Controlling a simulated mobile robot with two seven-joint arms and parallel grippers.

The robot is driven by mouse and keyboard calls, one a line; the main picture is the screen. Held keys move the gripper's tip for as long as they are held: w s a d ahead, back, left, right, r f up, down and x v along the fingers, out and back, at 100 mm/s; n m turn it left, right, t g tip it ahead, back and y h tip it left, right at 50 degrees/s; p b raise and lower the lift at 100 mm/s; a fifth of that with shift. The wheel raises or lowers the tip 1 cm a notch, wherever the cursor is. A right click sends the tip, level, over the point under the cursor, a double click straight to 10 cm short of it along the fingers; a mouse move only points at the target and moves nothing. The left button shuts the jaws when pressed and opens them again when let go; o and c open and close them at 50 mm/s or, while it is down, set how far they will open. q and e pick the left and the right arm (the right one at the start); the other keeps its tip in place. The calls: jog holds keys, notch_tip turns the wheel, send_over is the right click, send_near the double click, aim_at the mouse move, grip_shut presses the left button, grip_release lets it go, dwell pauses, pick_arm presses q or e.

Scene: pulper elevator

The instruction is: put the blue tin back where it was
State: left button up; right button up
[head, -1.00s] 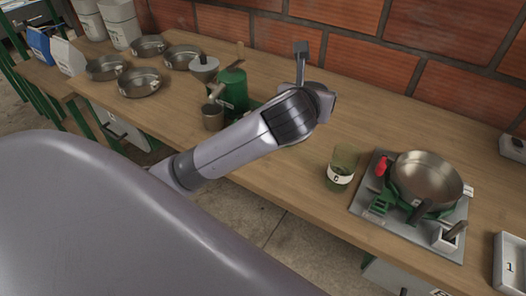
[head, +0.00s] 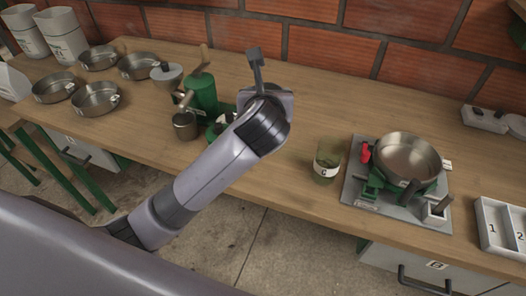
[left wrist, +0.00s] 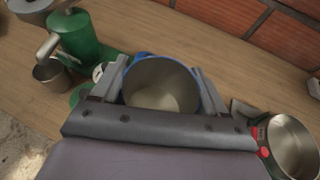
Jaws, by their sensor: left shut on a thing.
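The blue tin (left wrist: 160,80) is an open, empty-looking round tin with a blue rim, seen from above in the left wrist view. My left gripper (left wrist: 160,92) has one finger on each side of it and is shut on it. In the head view, my left arm hides the tin, and the fingers are not clearly visible. The gripper is over the wooden table (head: 300,110), right of the green grinder (head: 203,92). I cannot tell whether the tin touches the table. My right gripper is not in view.
A metal cup (head: 185,125) stands by the grinder. A glass jar (head: 328,163) marked C and a steel pan (head: 408,158) on a green burner are to the right. A numbered white tray (head: 488,240) is at far right. Several steel pans (head: 96,98) are at left.

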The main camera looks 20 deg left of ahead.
pick_arm(q)
notch_tip(320, 180, down, 12)
jog(key=shift+r+b, duration=0.25)
jog(key=shift+b, duration=0.6)
notch_tip(320, 180, down, 3)
jog(key=shift+f+b, duration=0.2)
jog(key=shift+b, duration=0.25)
jog(key=shift+f, duration=0.35)
jog(key=shift+f, duration=0.1)
jog(key=o, duration=1.1)
